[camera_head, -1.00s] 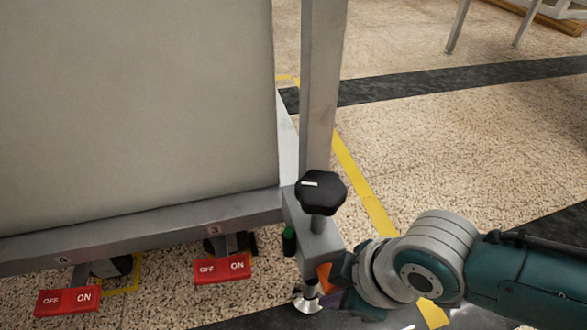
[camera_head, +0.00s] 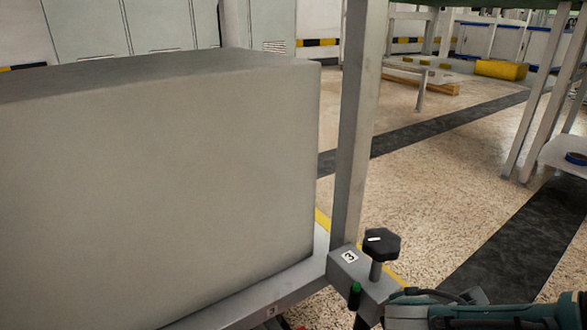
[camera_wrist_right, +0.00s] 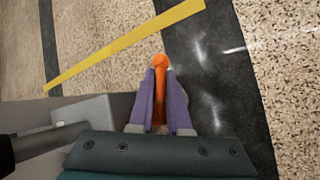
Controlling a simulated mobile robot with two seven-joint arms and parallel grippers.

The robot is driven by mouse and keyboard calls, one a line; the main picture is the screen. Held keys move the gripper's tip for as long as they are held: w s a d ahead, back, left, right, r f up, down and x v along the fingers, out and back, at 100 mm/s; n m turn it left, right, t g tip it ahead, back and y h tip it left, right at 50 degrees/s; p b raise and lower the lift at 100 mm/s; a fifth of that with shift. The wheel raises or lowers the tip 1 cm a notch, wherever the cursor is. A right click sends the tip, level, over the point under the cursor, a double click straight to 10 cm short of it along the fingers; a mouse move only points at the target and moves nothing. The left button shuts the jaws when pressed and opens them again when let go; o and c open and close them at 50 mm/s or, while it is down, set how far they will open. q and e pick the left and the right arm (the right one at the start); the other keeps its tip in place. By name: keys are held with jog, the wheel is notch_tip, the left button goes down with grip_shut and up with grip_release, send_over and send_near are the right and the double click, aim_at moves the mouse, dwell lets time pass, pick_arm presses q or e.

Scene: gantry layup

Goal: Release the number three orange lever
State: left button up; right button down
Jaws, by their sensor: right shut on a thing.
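The orange lever (camera_wrist_right: 160,68) shows in the right wrist view between the two purple fingers of my right gripper (camera_wrist_right: 160,95). My right gripper is shut on it, and its rounded end sticks out past the fingertips. In the head view my right arm comes in at the lower right, beside the frame corner block (camera_head: 362,275) marked with a 3. The lever and the right fingers are out of sight in the head view. My left gripper is not in view.
A black knob (camera_head: 382,243) stands on the corner block, beside an upright post (camera_head: 358,120). A large grey box (camera_head: 200,180) fills the left of the head view.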

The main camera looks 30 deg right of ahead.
jog(key=shift+f+h, duration=0.1)
jog(key=shift+h, duration=0.4)
jog(key=h+b, duration=0.1)
jog(key=r+h+b, duration=0.1)
jog(key=h+b, duration=0.1)
jog(key=shift+d+n+t, duration=0.2)
jog(key=shift+n+t, duration=0.1)
jog(key=shift+n, duration=0.1)
jog(key=shift+r+h+b, duration=0.3)
jog(key=shift+h+b, duration=0.2)
jog(key=shift+h, duration=0.1)
jog(key=shift+d+r, duration=0.1)
jog(key=shift+r, duration=0.1)
jog(key=c, duration=1.1)
grip_release()
jog(key=shift+s, duration=0.1)
